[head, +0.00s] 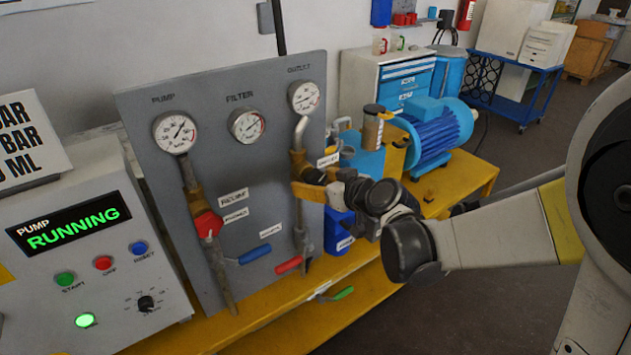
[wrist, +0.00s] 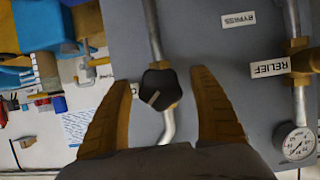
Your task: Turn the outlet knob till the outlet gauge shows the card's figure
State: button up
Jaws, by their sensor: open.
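The black outlet knob (wrist: 160,88) has a pale mark and sits on a pipe in the wrist view. My gripper (wrist: 164,82) is open, with one yellow finger on each side of the knob and visible gaps between. In the head view my gripper (head: 318,184) is at the outlet pipe and hides the knob. The outlet gauge (head: 304,97) is at the panel's top right; its reading is too small to tell.
The grey panel (head: 258,190) also carries pump (head: 175,132) and filter (head: 247,125) gauges, a red knob (head: 207,224), and blue (head: 255,254) and red (head: 289,265) lever handles. The control box (head: 75,240) reads RUNNING. A blue motor (head: 437,130) stands right.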

jog(key=shift+c, duration=0.2)
jog(key=c, duration=1.1)
jog(key=shift+c, duration=0.2)
jog(key=m+y+b, duration=0.1)
jog(key=m, duration=0.1)
jog(key=m+g+y+b, duration=0.1)
jog(key=m, duration=0.1)
jog(key=shift+f+g+y, duration=0.1)
jog(key=shift+g+y, duration=0.2)
jog(key=shift+y, duration=0.1)
jog(key=m+y+b, duration=0.1)
jog(key=m, duration=0.1)
jog(key=shift+m+y+b, duration=0.3)
jog(key=shift+m+b, duration=0.05)
jog(key=shift+m, duration=0.05)
jog(key=shift+s+a+m+y+b, duration=0.1)
jog(key=shift+m+y+b, duration=0.4)
jog(key=shift+m, duration=0.4)
jog(key=shift+r, duration=0.2)
